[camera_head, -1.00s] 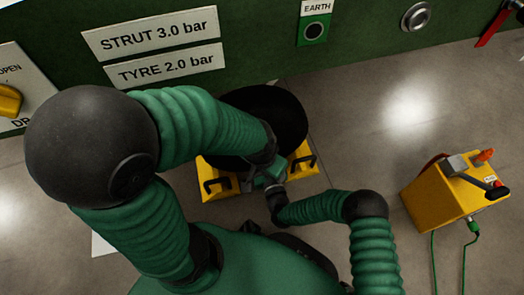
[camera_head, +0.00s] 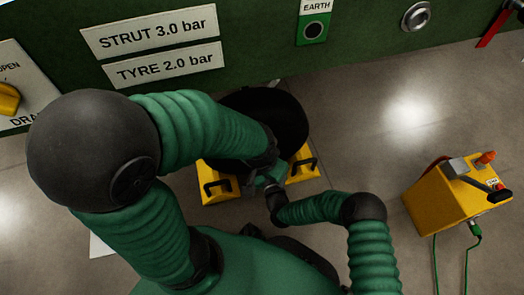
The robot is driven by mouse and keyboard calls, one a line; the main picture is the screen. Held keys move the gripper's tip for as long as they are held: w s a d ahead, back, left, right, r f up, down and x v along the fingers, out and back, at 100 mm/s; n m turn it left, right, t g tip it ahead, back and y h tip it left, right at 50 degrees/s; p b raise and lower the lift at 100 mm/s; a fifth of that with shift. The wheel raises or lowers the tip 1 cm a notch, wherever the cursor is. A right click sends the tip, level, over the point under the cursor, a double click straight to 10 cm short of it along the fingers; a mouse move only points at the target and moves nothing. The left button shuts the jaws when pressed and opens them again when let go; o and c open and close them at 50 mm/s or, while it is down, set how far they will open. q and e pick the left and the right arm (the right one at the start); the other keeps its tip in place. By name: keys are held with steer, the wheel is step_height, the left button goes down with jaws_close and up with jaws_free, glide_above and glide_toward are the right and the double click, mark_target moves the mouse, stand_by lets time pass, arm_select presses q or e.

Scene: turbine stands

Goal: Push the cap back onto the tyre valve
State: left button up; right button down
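A black tyre (camera_head: 283,112) stands below the green panel, partly behind my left arm. The valve and its cap cannot be made out; my arms hide that part of the tyre. My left gripper (camera_head: 264,178) is at the tyre's near side, at the end of the green arm from the left. My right gripper (camera_head: 270,190) is close beside it, just below. The fingertips of both are too small and covered to show whether they are open or shut.
Yellow chocks (camera_head: 303,166) with black handles flank the tyre. A yellow box (camera_head: 442,200) with a lever and green cables stands on the floor at right. A green panel (camera_head: 262,40) with pressure labels runs along the back. The floor between tyre and box is clear.

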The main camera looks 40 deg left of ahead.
steer(key=shift+w+a+r, duration=0.25)
steer(key=c, duration=1.1)
jaws_free()
steer(key=shift+c, duration=0.2)
steer(key=shift+r, duration=0.1)
steer(key=c, duration=0.3)
steer(key=shift+o, duration=0.8)
steer(key=o, duration=0.3)
steer(key=shift+s+d+p, duration=0.15)
steer(key=shift+p, duration=0.2)
steer(key=p+v, duration=0.1)
steer(key=v, duration=0.1)
steer(key=p+v, duration=0.1)
steer(key=v, duration=0.1)
steer(key=p+v, duration=0.2)
steer(key=shift+s+d+f, duration=0.2)
steer(key=shift+f, duration=0.1)
